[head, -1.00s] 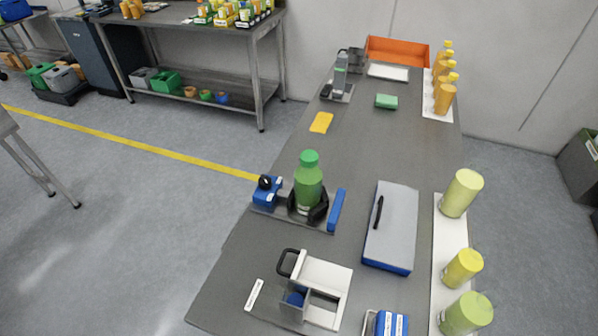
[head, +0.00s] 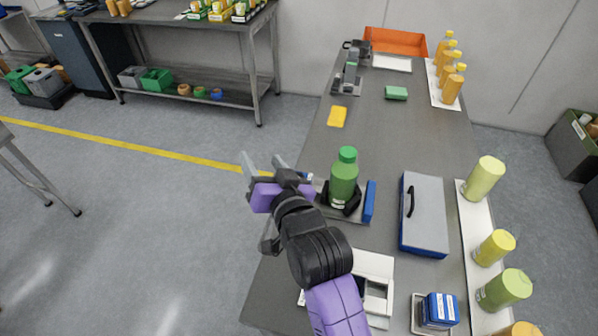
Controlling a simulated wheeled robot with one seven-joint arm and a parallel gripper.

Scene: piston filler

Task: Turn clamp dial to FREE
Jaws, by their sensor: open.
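My gripper (head: 262,166) is open at the left edge of the table, its two fingers spread and pointing away from me. Nothing shows between the fingers. A green bottle (head: 343,181) with a green cap stands upright in the dark clamp jaws (head: 352,203) of a grey fixture, with a blue bar (head: 369,202) on its right side. The blue block with the black clamp dial, left of the bottle, is hidden behind my gripper and wrist. I cannot tell the dial's setting or whether a finger touches it.
A grey-and-blue case (head: 424,214) lies right of the fixture. Yellow-green cylinders (head: 494,247) line the right edge. A white device (head: 375,270) sits partly behind my arm, beside a blue-and-white box (head: 439,310).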

